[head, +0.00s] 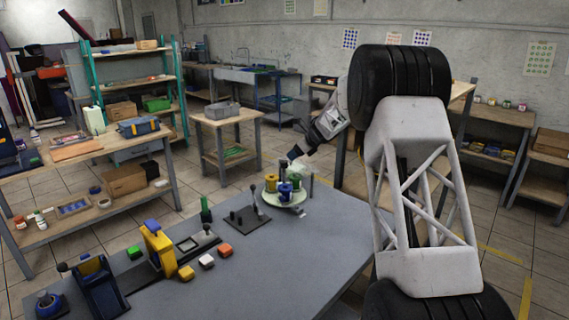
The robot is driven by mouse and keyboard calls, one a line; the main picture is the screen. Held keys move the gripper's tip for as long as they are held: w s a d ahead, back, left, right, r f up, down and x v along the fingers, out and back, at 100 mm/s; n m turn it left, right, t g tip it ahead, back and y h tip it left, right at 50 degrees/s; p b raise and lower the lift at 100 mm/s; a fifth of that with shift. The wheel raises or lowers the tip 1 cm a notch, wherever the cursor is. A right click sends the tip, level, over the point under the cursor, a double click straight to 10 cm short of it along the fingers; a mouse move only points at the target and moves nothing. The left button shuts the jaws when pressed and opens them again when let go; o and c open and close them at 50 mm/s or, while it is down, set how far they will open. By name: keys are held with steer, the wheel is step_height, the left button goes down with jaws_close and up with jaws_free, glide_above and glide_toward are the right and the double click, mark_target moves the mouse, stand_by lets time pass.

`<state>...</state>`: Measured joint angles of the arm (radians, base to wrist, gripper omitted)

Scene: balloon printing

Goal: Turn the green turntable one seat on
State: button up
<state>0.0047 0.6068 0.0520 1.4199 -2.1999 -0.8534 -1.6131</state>
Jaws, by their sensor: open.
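The green turntable (283,204) stands on the far right part of the grey table in the head view. It carries several small cups or spools; I make out a yellow one (271,183), a blue one (285,191) and another yellow one behind. My gripper (291,160) is just above the turntable's far side, pointing down to the left. It is open, though its fingers are small and dark here. A thin grey post (312,186) stands at the turntable's right side. I cannot tell whether my gripper touches anything.
On the grey table (270,265), a dark plate with levers (247,217) stands left of the turntable. A yellow press (158,247), a blue stand (100,288) and several coloured blocks sit further left. The table's front right is clear.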

mark_target(285, 162)
steer(key=shift+f, duration=0.1)
stand_by(0.3)
steer(key=shift+x, duration=3.9)
jaws_close()
